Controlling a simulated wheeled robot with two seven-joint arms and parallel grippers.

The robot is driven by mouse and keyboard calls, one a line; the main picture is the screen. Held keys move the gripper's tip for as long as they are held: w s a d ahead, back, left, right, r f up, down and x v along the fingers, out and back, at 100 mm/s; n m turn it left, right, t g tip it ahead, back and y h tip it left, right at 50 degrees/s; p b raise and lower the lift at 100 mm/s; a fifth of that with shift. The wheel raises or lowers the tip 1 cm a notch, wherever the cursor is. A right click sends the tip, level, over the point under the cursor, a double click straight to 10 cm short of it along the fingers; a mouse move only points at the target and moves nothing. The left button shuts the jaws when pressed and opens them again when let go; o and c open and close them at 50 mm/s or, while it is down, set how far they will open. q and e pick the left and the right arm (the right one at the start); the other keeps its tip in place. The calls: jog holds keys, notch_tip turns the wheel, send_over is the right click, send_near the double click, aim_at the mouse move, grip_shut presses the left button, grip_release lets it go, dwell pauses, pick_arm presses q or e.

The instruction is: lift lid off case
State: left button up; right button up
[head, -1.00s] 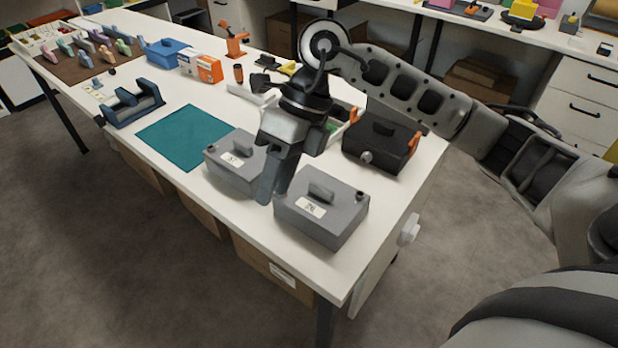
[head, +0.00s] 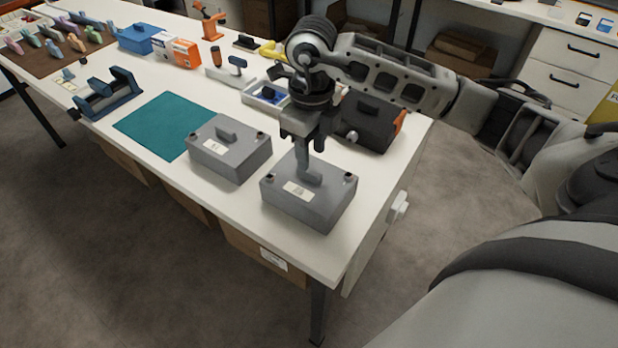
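Two grey cases with lids stand on the white table, each with a bar handle and a pale label. One grey case (head: 228,158) is nearer the teal mat, and its handle is free. The other grey case (head: 290,206) is at the near right corner, with its lid flat on it. My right gripper (head: 309,176) points down onto this lid's handle, fingers at handle height. The near finger hides most of the handle, so I cannot tell whether they are closed on it. My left gripper is out of view.
A black case (head: 369,128) with orange latches stands close behind my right gripper. A teal mat (head: 165,125), a dark blue rack (head: 108,98), a blue box (head: 141,38) and an orange-white carton (head: 176,50) lie to the left. The table's front edge is close to both grey cases.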

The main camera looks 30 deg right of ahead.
aim_at(310, 171)
notch_tip(310, 171, down, 5)
jog(key=shift+s+a+r+p, duration=0.1)
jog(key=shift+a+p, duration=0.05)
jog(key=shift+p, duration=0.3)
grip_shut()
